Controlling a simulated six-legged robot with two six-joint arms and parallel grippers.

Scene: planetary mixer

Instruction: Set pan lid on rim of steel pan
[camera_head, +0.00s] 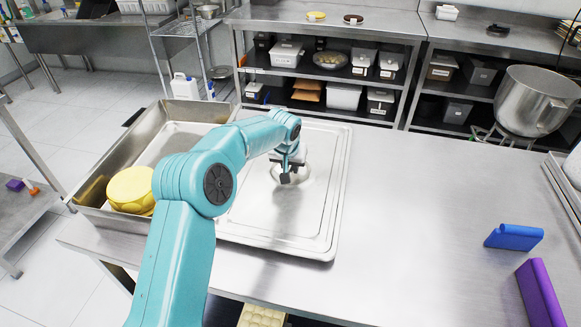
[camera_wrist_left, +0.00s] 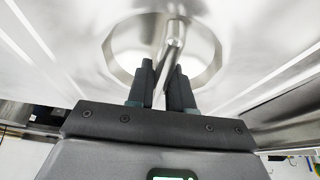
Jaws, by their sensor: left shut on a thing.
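The pan lid (camera_head: 318,215) is a pale rectangular steel plate with rounded corners and a round central recess. It lies roughly level over the worktop, right of the steel pan (camera_head: 190,110). I cannot tell whether it touches the worktop or hangs just above it. The pan is open, with its left and back walls in view; my arm and the lid hide its right side. My left gripper (camera_head: 288,176) is shut on the lid's bar handle, which shows in the left wrist view (camera_wrist_left: 174,38) between the fingers (camera_wrist_left: 162,84). My right gripper is out of view.
A yellow round block (camera_head: 131,188) sits at the pan's front end. A blue block (camera_head: 514,237) and a purple block (camera_head: 540,292) stand at the right. The worktop (camera_head: 430,190) between lid and blocks is clear. A mixer bowl (camera_head: 535,100) stands behind.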

